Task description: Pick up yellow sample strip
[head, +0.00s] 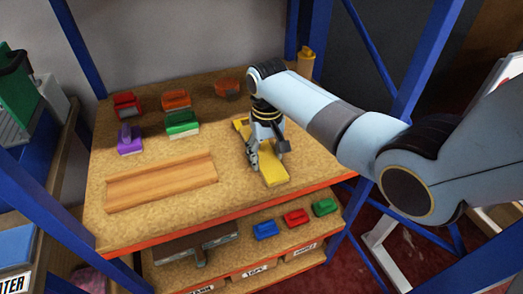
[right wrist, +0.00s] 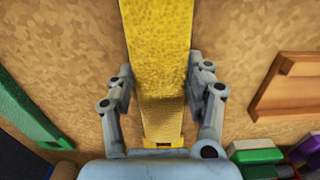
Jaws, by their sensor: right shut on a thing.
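The yellow sample strip (head: 273,176) lies on the cork-like shelf top, right of the middle in the head view. It runs from the back left to the front right edge. My right gripper (head: 266,162) comes down on it from above and hides its middle part. In the right wrist view the strip (right wrist: 158,45) runs up the middle, between the two fingers of the gripper (right wrist: 160,82). The fingers are shut on the strip's sides. I cannot tell any gap between strip and shelf. My left gripper is not in view.
A wooden grooved tray (head: 161,181) lies left of the strip. Purple (head: 130,139), green (head: 182,123), red (head: 127,104) and orange (head: 176,99) blocks stand behind it. Blue posts frame the shelf. A lower shelf holds small blue (head: 265,230), red and green pieces.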

